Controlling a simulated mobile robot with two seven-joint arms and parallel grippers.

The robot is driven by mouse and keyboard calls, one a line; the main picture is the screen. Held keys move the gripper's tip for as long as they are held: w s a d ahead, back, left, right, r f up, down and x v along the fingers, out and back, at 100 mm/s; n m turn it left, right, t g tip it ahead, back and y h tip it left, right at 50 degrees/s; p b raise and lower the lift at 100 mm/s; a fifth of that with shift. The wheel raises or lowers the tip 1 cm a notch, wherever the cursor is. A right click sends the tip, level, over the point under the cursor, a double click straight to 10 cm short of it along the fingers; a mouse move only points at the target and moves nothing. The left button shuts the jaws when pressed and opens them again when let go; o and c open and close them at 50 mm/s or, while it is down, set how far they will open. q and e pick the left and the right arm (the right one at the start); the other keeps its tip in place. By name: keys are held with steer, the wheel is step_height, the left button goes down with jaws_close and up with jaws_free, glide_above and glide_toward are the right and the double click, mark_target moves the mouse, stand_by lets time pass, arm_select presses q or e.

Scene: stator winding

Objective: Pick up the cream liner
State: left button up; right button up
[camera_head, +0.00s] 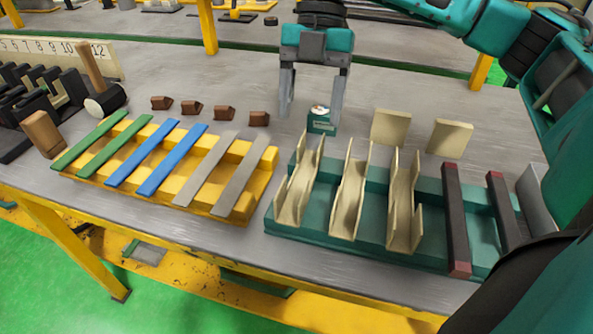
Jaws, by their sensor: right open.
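Several cream channel-shaped pieces stand in the teal tray (340,240) at the centre right: a left one (300,185), a middle one (350,195) and a right one (403,205). Two flat cream pieces, one (390,127) and another (449,138), stand behind the tray. Which of these the task calls the cream liner, I cannot tell. My right gripper (311,112) points down at the back, behind the left channel piece. Its fingers are apart, with nothing visibly held between them. My left gripper is not in view.
A small teal item (321,122) with a white top sits by the right gripper's fingertips. Dark red bars (455,220) lie in the tray's right part. A yellow tray (235,190) with green, blue and grey strips stands left. A mallet (104,100) and several brown blocks (192,107) lie behind it.

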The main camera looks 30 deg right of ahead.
mark_target(301, 184)
steer(key=b+x, duration=0.1)
steer(key=x, duration=0.9)
steer(key=shift+f, duration=0.1)
steer(key=c, duration=0.9)
